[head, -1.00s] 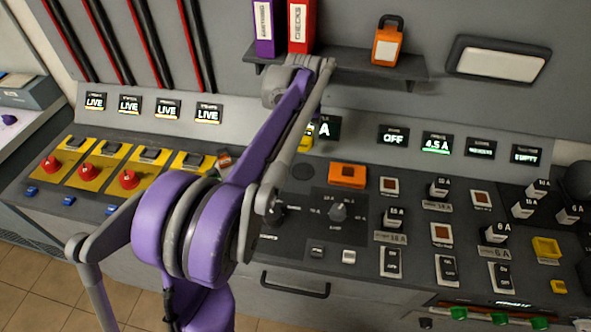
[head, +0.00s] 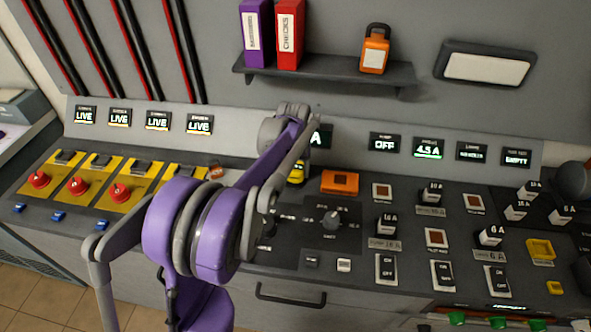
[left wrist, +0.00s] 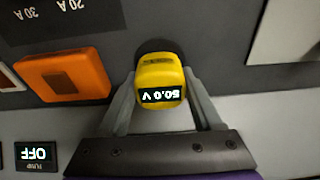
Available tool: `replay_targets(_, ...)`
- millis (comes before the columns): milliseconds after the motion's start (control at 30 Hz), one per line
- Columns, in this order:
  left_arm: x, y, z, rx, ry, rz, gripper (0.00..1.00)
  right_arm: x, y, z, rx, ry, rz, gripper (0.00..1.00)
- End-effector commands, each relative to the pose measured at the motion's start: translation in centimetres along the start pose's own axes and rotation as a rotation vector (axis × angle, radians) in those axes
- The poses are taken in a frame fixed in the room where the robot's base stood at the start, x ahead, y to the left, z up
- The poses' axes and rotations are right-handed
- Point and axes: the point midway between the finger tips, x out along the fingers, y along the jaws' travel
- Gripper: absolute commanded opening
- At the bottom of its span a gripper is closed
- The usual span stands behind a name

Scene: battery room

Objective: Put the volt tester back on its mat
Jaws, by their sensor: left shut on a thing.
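The yellow volt tester (left wrist: 162,74) is between the fingers of my left gripper (left wrist: 160,90), which is shut on it. Its small screen reads 50.0 V, upside down in the left wrist view. In the head view the tester (head: 297,174) shows only partly beside my purple arm. A dark round mat (left wrist: 153,45) shows just behind the tester in the left wrist view; the tester covers most of it. I cannot tell whether the tester touches the mat. My right gripper is not in view.
An orange block (head: 340,182) with a square button sits close to the right of the tester. A dial (head: 331,219) stands nearer the front. The upright display panel (head: 384,144) rises behind, with a shelf (head: 330,77) above it. Yellow plates with red knobs (head: 78,186) lie left.

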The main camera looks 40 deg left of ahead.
Motion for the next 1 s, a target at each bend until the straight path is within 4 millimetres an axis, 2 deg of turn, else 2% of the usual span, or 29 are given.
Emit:
replay_targets(67, 0.3, 0.0, 0.1, 0.0, 0.0, 0.0, 0.22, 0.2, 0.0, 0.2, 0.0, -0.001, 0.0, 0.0)
replay_targets(100, 0.4, 0.0, 0.1, 0.0, 0.0, 0.0, 0.68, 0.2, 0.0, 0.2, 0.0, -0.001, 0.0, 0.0)
replay_targets(267, 0.3, 0.0, 0.0, 0.0, 0.0, 0.0, 0.96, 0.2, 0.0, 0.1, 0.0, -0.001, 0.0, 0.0)
replay_targets(533, 0.2, 0.0, 0.0, 0.0, 0.0, 0.0, 0.96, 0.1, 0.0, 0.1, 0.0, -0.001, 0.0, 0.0)
replay_targets(667, -0.6, 0.0, 0.0, 0.0, 0.0, 0.0, 0.96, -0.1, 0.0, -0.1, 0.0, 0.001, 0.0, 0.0)
replay_targets(767, -2.1, 0.0, 0.0, 0.0, 0.0, 0.0, 0.96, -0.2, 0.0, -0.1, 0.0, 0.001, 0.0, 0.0)
replay_targets(1000, -7.4, 0.0, 0.0, 0.0, 0.0, 0.0, 0.96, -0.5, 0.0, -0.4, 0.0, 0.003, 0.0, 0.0)
